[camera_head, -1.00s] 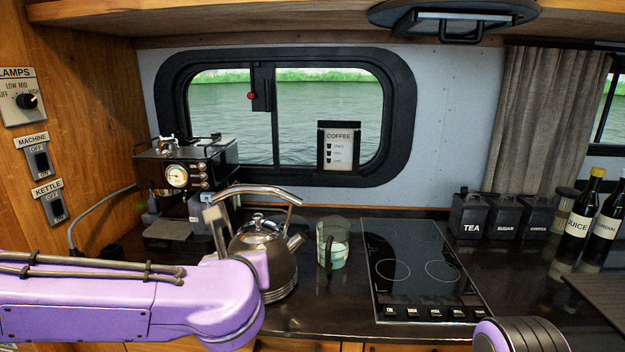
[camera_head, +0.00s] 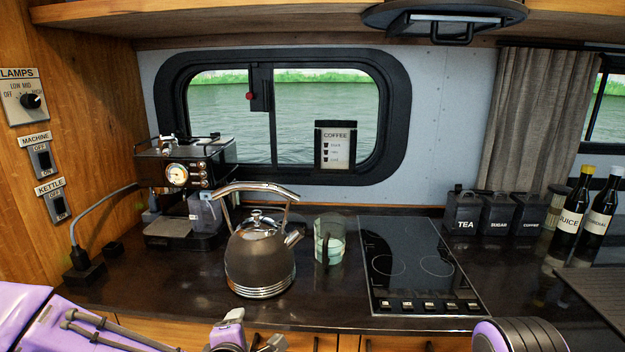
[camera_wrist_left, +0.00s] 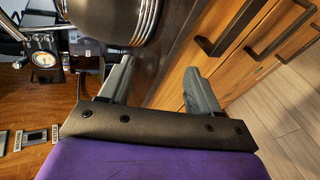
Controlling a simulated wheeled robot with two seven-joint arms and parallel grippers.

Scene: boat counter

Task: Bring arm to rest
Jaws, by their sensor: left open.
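My left arm comes in low at the bottom left of the head view. Its gripper is cut off at the bottom edge there, in front of the counter's drawer fronts. In the left wrist view the left gripper (camera_wrist_left: 158,90) has its two grey fingers spread apart with nothing between them. The kettle (camera_head: 259,262) stands upright on the dark counter, apart from the gripper. Its base also shows at the top of the left wrist view (camera_wrist_left: 110,18). My right gripper is not visible; only a rounded part of my right arm shows at the bottom right.
The counter's front edge and wooden drawers with dark handles (camera_wrist_left: 215,45) are close to the left gripper. A glass jug (camera_head: 329,240), a hob (camera_head: 410,265) and a coffee machine (camera_head: 185,185) stand on the counter. Canisters (camera_head: 465,213) and bottles (camera_head: 570,215) are at right.

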